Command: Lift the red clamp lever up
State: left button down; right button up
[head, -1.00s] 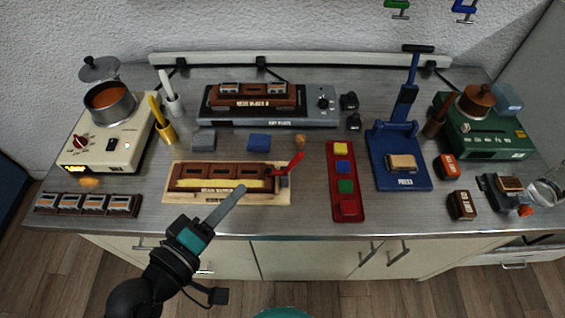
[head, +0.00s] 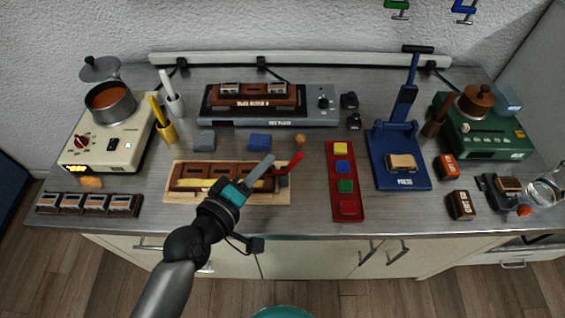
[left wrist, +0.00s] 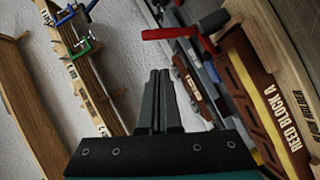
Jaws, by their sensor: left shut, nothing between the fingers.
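The red clamp lever (head: 292,166) is at the right end of the reed block board (head: 281,198), angled toward the upper right in the head view. In the left wrist view, the red lever (left wrist: 170,33) shows at the top, its grip pointing left. My left gripper (head: 267,162) is shut and empty, with its fingertips just left of the lever; I see no clear contact. The closed fingers (left wrist: 159,75) show in the left wrist view, apart from the lever. The brown reed block A (head: 195,172) with its yellow strip is partly hidden by my left gripper. My right gripper is out of view.
A grey block (head: 204,140), a blue block (head: 259,142) and a small orange-brown piece (head: 299,140) lie behind the board. A red tray (head: 333,206) of coloured blocks and a blue press (head: 416,181) stand to the right.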

pick_arm(q)
jog(key=shift+w+d+f, duration=0.2)
jog(key=shift+d+f, duration=0.1)
jog(key=shift+d, duration=0.35)
jog(key=shift+w+d+f, duration=0.25)
jog(key=shift+d, duration=0.35)
jog(key=shift+w+d+f, duration=0.2)
jog(key=shift+d+f, duration=0.1)
jog(key=shift+d, duration=0.35)
